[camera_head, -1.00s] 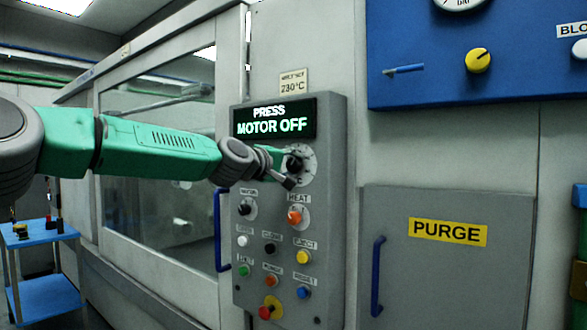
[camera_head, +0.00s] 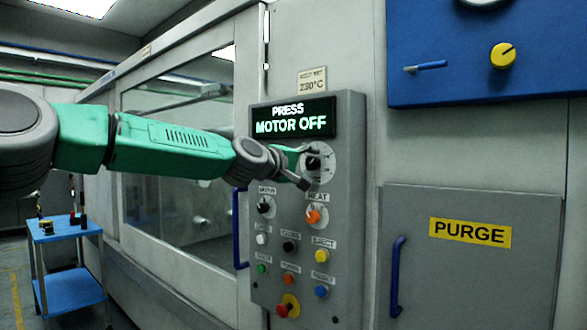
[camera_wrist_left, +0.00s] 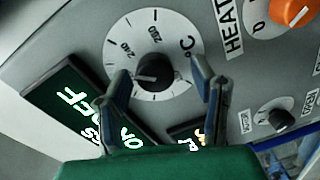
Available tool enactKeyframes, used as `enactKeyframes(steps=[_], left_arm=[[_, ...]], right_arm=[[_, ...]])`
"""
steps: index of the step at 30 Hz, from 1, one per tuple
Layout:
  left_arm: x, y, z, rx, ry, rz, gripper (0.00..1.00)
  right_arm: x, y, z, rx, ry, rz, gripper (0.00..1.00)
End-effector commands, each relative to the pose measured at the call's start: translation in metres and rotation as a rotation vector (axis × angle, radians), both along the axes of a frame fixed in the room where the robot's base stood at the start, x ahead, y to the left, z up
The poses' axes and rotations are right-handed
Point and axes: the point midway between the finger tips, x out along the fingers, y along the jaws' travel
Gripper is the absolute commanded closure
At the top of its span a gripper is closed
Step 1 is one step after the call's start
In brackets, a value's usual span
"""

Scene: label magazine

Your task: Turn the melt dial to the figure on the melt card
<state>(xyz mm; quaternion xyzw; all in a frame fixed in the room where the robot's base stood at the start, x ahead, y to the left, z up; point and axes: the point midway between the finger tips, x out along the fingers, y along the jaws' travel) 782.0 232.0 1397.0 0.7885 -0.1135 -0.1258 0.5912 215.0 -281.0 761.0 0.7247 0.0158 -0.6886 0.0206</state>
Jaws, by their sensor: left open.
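The melt dial (camera_head: 323,160) is a round white scale with a black knob, at the top right of the grey control panel. In the left wrist view the scale (camera_wrist_left: 127,40) shows 240 and 260 and a °C mark; the black knob (camera_wrist_left: 154,70) sits in its middle. The melt card (camera_head: 312,80) above the panel reads 230°C. My left gripper (camera_head: 309,167) is at the dial. In the left wrist view its open fingers (camera_wrist_left: 161,88) lie on either side of the knob, with gaps visible. The knob's exact setting is hard to read. My right gripper is not in view.
The display (camera_head: 293,118) reads PRESS MOTOR OFF. The orange HEAT knob (camera_head: 313,215), a black knob (camera_head: 264,206) and several push buttons sit below the dial. A blue handle (camera_head: 240,228) stands left of the panel; the PURGE door (camera_head: 470,260) is to its right.

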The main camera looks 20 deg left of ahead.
Motion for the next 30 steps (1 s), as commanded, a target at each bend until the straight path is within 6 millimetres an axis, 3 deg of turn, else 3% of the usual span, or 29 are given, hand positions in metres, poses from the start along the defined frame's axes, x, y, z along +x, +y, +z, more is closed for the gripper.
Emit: enactKeyframes(steps=[9,15,30], left_arm=[[-0.059,0.021,0.004,-0.001,0.001,-0.002,0.48],[-0.088,0.032,0.003,0.000,0.004,-0.002,0.48],[-0.099,0.034,0.002,0.007,0.003,-0.004,0.47]], right_arm=[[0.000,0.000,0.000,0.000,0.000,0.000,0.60],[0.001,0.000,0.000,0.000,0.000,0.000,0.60],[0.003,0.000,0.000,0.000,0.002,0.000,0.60]])
